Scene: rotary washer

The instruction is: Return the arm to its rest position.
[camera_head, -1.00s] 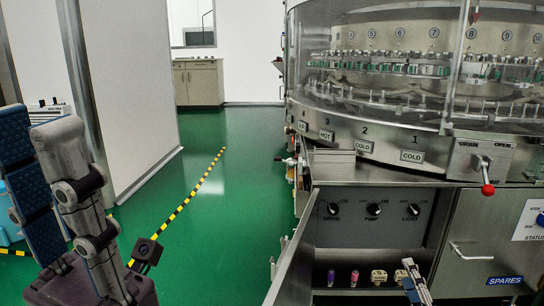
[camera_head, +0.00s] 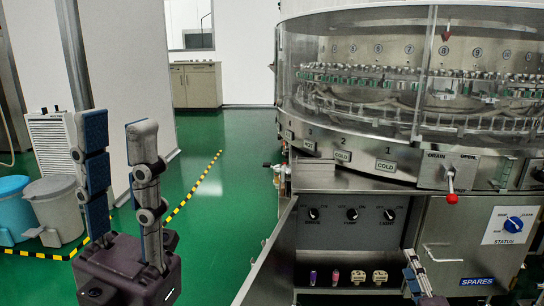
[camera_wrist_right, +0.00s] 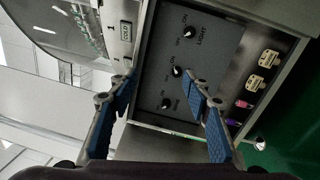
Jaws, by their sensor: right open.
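My left gripper (camera_head: 117,120) stands at the left of the head view with its two fingers upright and apart. It is open, with nothing between the fingers. My right gripper (camera_head: 416,274) shows only in part at the bottom of the head view, in front of the open compartment of the rotary washer (camera_head: 352,178). In the right wrist view my right gripper (camera_wrist_right: 161,82) has both blue-padded fingers spread, empty, facing the panel of black knobs (camera_wrist_right: 177,71). Neither gripper visibly holds anything.
An open door (camera_head: 264,262) sticks out at the compartment's left. A red-tipped lever (camera_head: 451,190) and a status dial (camera_head: 513,224) are on the washer front. Small purple, pink and cream parts (camera_head: 357,277) sit low in the compartment. Grey and blue bins (camera_head: 53,208) stand left. Green floor is clear between.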

